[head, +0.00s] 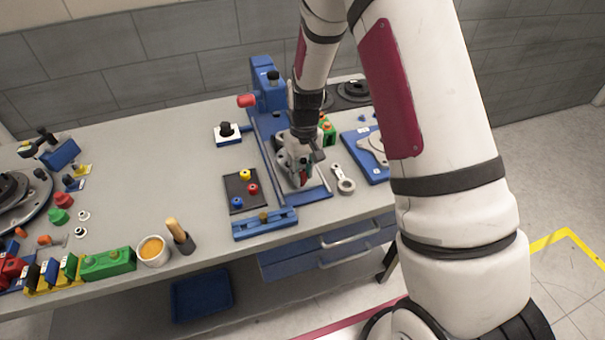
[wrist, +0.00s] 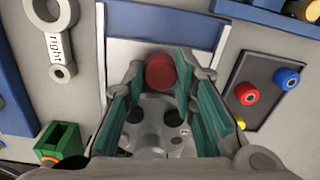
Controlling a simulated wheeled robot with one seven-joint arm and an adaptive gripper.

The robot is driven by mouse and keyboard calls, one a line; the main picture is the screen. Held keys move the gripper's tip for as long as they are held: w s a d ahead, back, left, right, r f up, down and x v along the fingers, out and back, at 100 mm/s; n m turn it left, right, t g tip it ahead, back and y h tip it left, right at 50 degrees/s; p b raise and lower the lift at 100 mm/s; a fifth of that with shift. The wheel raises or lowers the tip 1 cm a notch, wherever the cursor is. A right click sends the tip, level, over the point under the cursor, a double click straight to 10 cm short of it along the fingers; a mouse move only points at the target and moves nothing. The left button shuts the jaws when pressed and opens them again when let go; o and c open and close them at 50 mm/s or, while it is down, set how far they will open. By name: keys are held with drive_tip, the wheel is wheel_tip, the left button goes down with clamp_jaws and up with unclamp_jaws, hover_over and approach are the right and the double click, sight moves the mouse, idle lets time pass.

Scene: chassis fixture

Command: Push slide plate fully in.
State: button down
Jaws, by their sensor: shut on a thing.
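The blue chassis fixture (head: 262,135) stands on the bench, with a long rail running toward the front edge. My gripper (head: 303,178) points down over its front part. In the wrist view, the two teal-padded fingers of my gripper (wrist: 160,80) are closed about a red round knob (wrist: 160,72). Below the knob is a grey metal piece with dark round holes (wrist: 150,136), which seems to be the slide plate. My gripper hides much of the plate in the head view.
A dark tray (head: 236,205) with small coloured knobs lies left of the fixture, and a blue bar (head: 265,223) lies in front. A metal link (head: 344,182) and a blue plate (head: 352,148) lie to the right. A green block (wrist: 60,143) is also close.

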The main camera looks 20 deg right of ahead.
drive_tip(key=w+b, duration=0.8)
drive_tip(key=w, duration=0.4)
drive_tip(key=shift+w+f, duration=0.15)
drive_tip(key=shift+w, duration=0.25)
drive_tip(key=shift+w+b, duration=0.55)
drive_tip(key=shift+w, duration=0.25)
drive_tip(key=shift+w+r, duration=0.1)
drive_tip(key=shift+r, duration=0.1)
drive_tip(key=c, duration=1.3)
unclamp_jaws()
wheel_tip(320, 180, up, 12)
drive_tip(key=shift+d, duration=0.2)
